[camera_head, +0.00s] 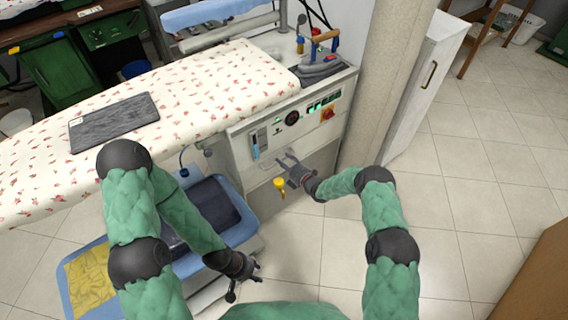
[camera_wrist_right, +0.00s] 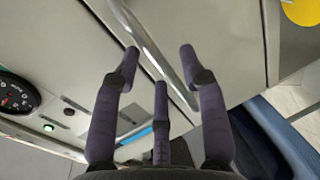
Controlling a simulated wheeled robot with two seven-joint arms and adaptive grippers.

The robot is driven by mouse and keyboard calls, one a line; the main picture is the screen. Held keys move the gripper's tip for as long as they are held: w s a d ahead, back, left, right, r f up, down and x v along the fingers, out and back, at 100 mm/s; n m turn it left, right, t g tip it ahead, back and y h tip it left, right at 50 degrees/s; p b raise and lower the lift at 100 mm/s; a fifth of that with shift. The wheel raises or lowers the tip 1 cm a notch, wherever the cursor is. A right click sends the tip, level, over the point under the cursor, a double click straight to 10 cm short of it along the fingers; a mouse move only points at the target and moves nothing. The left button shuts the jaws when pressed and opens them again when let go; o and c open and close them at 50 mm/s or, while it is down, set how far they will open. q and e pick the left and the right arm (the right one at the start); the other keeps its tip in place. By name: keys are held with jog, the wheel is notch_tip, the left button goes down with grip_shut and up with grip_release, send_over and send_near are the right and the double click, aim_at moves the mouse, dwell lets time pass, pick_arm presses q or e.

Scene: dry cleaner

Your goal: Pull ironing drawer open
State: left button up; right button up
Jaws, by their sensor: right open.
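The ironing unit's pale drawer front (camera_head: 318,160) sits below its control panel in the head view. It also shows in the right wrist view (camera_wrist_right: 225,45), with a curved metal bar handle (camera_wrist_right: 153,48). My right gripper (camera_head: 286,163) is open in front of the drawer front. In the right wrist view the handle runs across the space between the fingertips of my right gripper (camera_wrist_right: 160,58); I cannot tell whether they touch it. The drawer looks closed. My left gripper (camera_head: 247,280) is open and empty, low beside the blue-rimmed bin.
A padded ironing board (camera_head: 200,90) with a dark flat pad (camera_head: 113,121) is at the left. An iron (camera_head: 320,58) stands on the unit. A blue-rimmed bin (camera_head: 232,237) and a pillar (camera_head: 385,80) flank the unit.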

pick_arm(q)
jog(key=shift+f, duration=0.2)
pick_arm(e)
jog(key=shift+w+a, duration=0.25)
jog(key=shift+w, duration=0.15)
grip_shut()
jog(key=shift+s, duration=0.1)
